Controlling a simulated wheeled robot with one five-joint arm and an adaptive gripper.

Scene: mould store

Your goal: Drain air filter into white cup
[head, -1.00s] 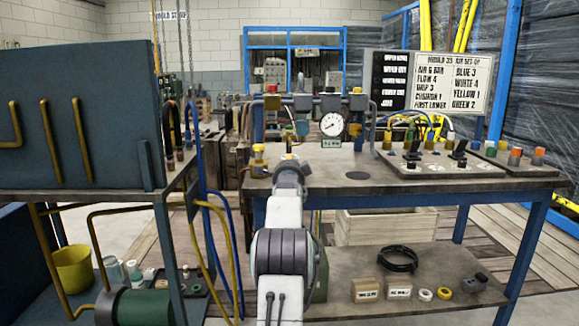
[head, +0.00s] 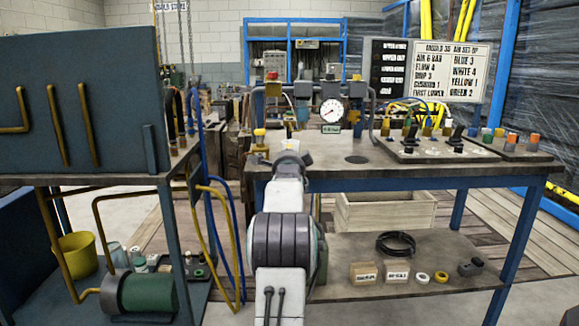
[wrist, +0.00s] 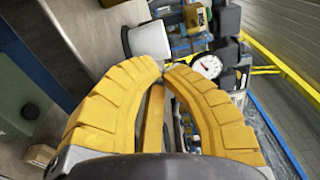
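The air unit stands on the bench with several modules beside a round gauge. One grey module with a bowl below, seemingly the air filter (head: 303,113), hangs left of the gauge. A white thing, seemingly the white cup (wrist: 150,40), stands on the bench below the unit in the wrist view. In the head view only a little of it shows behind my arm. My gripper (wrist: 162,69) has yellow ribbed fingers with tips almost meeting. Nothing shows clasped between the tips, and they look apart from the cup.
The gauge (head: 332,111) and a yellow valve (head: 260,142) stand near my arm. A switch panel (head: 435,147) with hoses fills the bench's right. A blue cabinet (head: 80,110) stands left. The bench top (head: 330,172) is clear in front of the gauge.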

